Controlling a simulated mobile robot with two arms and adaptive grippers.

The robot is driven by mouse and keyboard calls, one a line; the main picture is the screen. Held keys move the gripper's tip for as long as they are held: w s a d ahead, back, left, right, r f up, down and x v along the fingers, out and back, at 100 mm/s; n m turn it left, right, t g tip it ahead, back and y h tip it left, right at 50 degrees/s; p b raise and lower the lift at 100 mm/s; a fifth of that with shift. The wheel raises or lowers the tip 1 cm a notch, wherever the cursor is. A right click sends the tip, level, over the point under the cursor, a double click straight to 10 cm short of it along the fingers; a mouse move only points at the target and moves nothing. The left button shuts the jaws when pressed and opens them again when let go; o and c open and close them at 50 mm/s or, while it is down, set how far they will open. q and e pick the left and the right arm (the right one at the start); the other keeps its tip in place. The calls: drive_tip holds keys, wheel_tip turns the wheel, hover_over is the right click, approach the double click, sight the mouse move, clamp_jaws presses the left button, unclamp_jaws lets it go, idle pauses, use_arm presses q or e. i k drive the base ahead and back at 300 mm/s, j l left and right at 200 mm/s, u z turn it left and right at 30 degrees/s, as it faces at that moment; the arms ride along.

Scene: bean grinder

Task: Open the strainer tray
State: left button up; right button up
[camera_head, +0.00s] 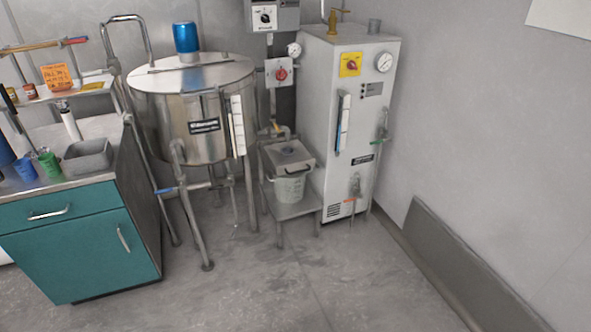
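No thing in the head view is clearly marked as the strainer tray. A grey, shallow box-like top (288,156) with a dark spot on it sits over a whitish bucket (290,188) on a low metal stand; it may be the strainer tray. I cannot tell whether it is open or shut. Neither of my grippers is in view.
A large steel tank (190,100) on legs with a blue motor stands behind. A white cabinet (350,120) with gauge and valves stands at its right. A teal drawer unit (80,250) stands at the left. The middle floor (290,290) is clear.

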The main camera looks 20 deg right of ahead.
sight(291, 158)
drive_tip(key=i+l, duration=0.1)
drive_tip(key=i, duration=0.8)
drive_tip(key=k+l+z, duration=0.05)
